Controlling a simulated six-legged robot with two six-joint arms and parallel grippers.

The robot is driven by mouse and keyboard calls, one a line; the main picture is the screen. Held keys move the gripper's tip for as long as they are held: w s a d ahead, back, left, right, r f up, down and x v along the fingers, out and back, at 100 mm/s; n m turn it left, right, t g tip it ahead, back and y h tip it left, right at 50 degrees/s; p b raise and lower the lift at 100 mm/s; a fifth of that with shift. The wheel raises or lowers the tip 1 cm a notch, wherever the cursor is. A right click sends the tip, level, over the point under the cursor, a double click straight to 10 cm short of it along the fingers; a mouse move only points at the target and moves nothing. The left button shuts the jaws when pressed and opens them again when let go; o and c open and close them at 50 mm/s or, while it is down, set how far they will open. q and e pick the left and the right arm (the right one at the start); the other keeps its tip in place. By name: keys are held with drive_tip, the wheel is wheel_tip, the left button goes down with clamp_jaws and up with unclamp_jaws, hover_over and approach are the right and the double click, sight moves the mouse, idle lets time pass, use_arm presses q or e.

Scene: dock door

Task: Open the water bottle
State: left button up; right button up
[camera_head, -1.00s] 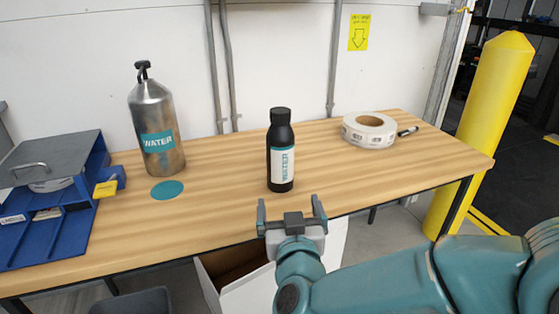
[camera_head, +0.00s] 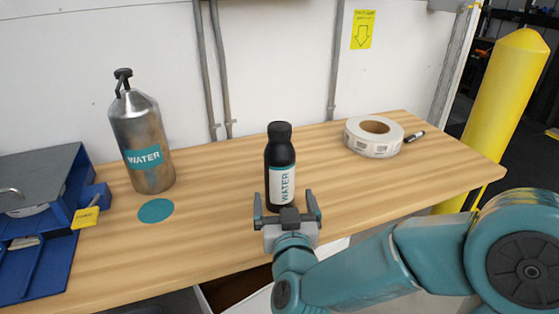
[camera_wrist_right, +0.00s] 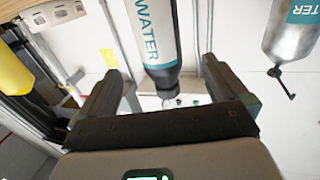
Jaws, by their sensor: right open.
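A black water bottle (camera_head: 281,152) with a white WATER label stands upright on the table, its black cap (camera_head: 279,129) on top. A larger metal container (camera_head: 142,140) with a teal WATER label and a black hook-like top stands to its left. My right gripper (camera_head: 285,201) is open and empty, just in front of the black bottle's lower part. In the right wrist view the black bottle (camera_wrist_right: 152,30) appears upside down between the two fingers; I cannot tell whether they touch it. The metal container (camera_wrist_right: 290,30) is also there. My left gripper is not in view.
The wooden table (camera_head: 220,180) has a teal disc (camera_head: 155,210), a label roll (camera_head: 366,148) and a marker (camera_head: 414,136). A blue organizer (camera_head: 50,262) fills the left end. A yellow post (camera_head: 505,100) stands beyond the right edge. The tabletop between the metal container and black bottle is clear.

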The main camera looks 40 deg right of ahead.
sight(281, 179)
drive_tip(key=w+p, duration=0.1)
drive_tip(key=p, duration=0.1)
drive_tip(key=w+d+p, duration=0.1)
drive_tip(key=p, duration=0.1)
drive_tip(key=shift+w+d+r+p, duration=0.2)
drive_tip(key=shift+r+p, duration=0.2)
drive_tip(key=x, duration=0.2)
drive_tip(key=f+b+x, duration=0.1)
drive_tip(key=x, duration=0.1)
drive_tip(key=shift+w+d, duration=0.2)
drive_tip(key=shift+w, duration=0.15)
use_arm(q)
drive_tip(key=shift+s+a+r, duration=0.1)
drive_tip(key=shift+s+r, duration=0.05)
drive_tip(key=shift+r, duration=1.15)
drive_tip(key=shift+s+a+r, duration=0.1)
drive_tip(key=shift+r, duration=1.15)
use_arm(e)
drive_tip(key=shift+x, duration=3)
drive_tip(key=shift+f, duration=0.1)
drive_tip(key=c, duration=1.2)
wheel_tip(281, 179, up, 20)
drive_tip(key=p, duration=0.5)
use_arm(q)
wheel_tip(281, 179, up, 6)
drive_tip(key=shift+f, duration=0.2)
